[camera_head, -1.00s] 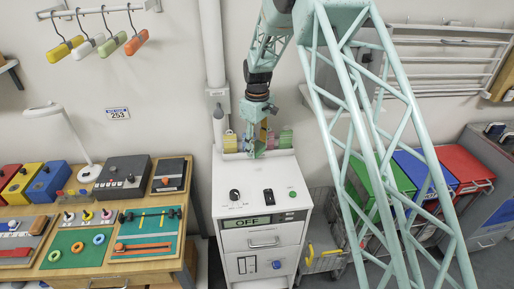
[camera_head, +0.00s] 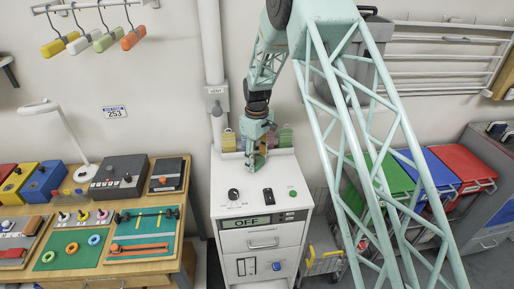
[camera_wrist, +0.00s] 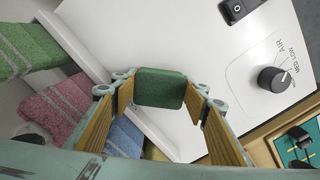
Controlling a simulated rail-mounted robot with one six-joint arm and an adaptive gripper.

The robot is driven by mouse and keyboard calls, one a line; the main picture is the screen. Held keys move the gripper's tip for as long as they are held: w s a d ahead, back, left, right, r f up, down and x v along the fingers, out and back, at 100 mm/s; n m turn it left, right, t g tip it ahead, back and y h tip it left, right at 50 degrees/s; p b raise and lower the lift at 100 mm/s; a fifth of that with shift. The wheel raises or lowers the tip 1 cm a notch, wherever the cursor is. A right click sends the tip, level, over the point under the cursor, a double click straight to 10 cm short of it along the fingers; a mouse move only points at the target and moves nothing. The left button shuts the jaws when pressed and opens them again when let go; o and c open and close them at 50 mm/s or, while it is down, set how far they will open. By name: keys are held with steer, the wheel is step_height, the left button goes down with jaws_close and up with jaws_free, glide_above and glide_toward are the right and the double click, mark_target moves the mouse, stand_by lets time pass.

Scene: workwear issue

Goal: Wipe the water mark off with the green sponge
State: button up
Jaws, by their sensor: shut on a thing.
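My gripper (camera_wrist: 160,100) is shut on the green sponge (camera_wrist: 160,88), a dark green block with rounded corners held between the fingertips. In the head view my gripper (camera_head: 254,167) points down over the back part of the white cabinet's top (camera_head: 278,178). The sponge is over the white top in the wrist view; I cannot tell whether it touches it. I cannot make out the water mark in either view.
Folded green (camera_wrist: 28,48), pink (camera_wrist: 58,108) and blue (camera_wrist: 124,136) cloths lie behind the cabinet top. A dark knob (camera_wrist: 273,80) and a black switch (camera_wrist: 238,8) stand on the top. A workbench (camera_head: 168,266) is at left.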

mark_target(258, 172)
steer(key=shift+s+d+f, duration=0.1)
steer(key=shift+s+f, duration=0.05)
steer(key=shift+s, duration=0.5)
steer(key=shift+s+d, duration=0.2)
steer(key=shift+s, duration=0.9)
steer(key=shift+w+a, duration=0.1)
steer(key=shift+w, duration=0.65)
steer(key=shift+w+r, duration=0.2)
steer(key=shift+w, duration=0.1)
steer(key=shift+w+a+f, duration=0.15)
steer(key=shift+w, duration=0.45)
steer(key=shift+w+r, duration=0.2)
steer(key=shift+w, duration=0.2)
steer(key=shift+a+r+p, duration=0.1)
steer(key=shift+r+p, duration=1.35)
steer(key=shift+r, duration=2.45)
